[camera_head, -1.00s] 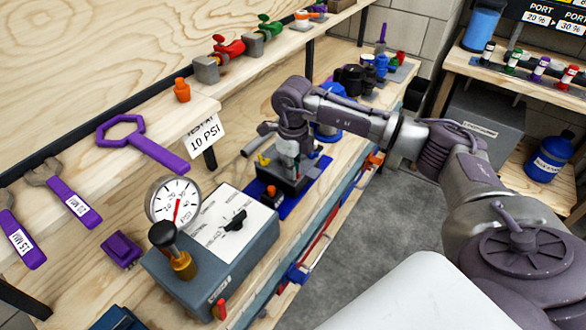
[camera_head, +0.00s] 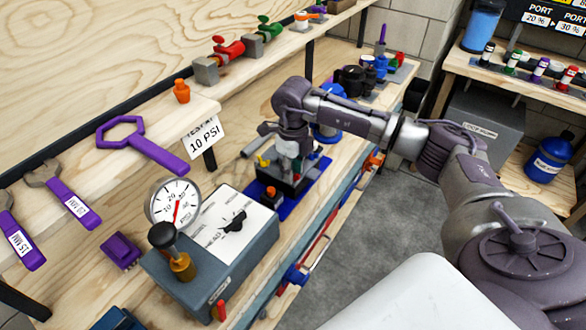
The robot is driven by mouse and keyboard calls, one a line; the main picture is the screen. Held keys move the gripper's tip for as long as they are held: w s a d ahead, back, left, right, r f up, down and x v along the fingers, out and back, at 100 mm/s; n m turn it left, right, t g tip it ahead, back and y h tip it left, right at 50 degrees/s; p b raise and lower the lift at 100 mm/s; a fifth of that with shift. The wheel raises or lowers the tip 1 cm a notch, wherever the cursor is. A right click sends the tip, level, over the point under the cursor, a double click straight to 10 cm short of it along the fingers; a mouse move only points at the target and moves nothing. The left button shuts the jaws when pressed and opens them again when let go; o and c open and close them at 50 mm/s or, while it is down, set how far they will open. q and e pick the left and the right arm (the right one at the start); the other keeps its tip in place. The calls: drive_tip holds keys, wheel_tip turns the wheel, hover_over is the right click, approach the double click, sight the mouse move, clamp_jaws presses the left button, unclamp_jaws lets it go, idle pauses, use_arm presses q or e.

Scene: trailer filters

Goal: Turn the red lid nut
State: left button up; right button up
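My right arm reaches in from the right, and its gripper (camera_head: 289,150) points down over a dark filter unit (camera_head: 294,184) on a blue mat (camera_head: 285,210). The gripper is at the top of this unit and hides much of it. The fingers are too small and too covered to show whether they are open or shut. I cannot make out a red lid nut clearly; the top of the unit is hidden by the gripper. A small yellow part (camera_head: 263,161) shows at the unit's left side. My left gripper is not in view.
A grey test box with a pressure gauge (camera_head: 175,203) stands in front of the unit. Purple wrenches (camera_head: 143,142) lie on the left ledge. Red and green valves (camera_head: 228,50) sit on the shelf behind. Black and blue parts (camera_head: 352,78) stand farther along the bench.

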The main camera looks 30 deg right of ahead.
wheel_tip(320, 180, up, 12)
idle(0.4)
idle(0.5)
